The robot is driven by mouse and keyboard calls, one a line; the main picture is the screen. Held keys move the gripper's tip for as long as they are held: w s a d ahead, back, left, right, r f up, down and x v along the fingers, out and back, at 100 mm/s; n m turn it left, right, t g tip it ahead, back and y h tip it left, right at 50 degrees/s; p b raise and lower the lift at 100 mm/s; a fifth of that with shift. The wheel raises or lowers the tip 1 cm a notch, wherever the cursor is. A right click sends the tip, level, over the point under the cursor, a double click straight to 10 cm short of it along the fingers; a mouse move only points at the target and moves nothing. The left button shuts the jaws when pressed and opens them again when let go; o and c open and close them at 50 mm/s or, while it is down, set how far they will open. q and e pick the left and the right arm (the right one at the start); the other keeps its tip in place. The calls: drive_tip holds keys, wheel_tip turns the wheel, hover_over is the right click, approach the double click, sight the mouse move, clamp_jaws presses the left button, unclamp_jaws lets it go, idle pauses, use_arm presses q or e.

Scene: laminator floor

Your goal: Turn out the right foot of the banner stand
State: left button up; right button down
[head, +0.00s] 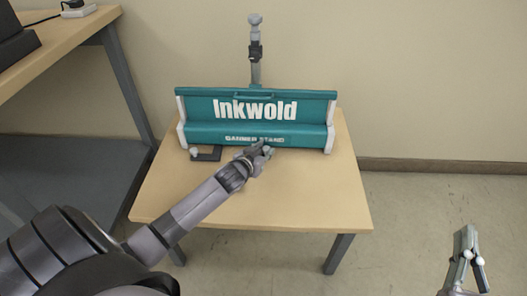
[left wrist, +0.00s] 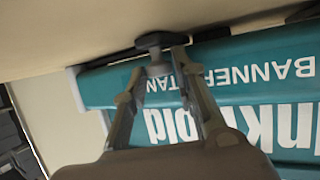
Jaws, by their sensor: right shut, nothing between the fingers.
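The teal banner stand (head: 262,120) with white end caps lies on a small table. A dark foot with a pale knob (head: 205,153) sticks out at its left front. The stand (left wrist: 240,90) appears upside down there. The right foot is mostly hidden by my gripper. My right gripper (head: 467,245) is shut and empty at lower right.
The small wooden table (head: 310,195) has bare top in front of the stand. The stand's grey pole (head: 255,60) rises behind it near the wall. A larger desk (head: 60,35) stands at the left. The floor at the right is clear.

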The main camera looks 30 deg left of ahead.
use_arm(q)
clamp_jaws()
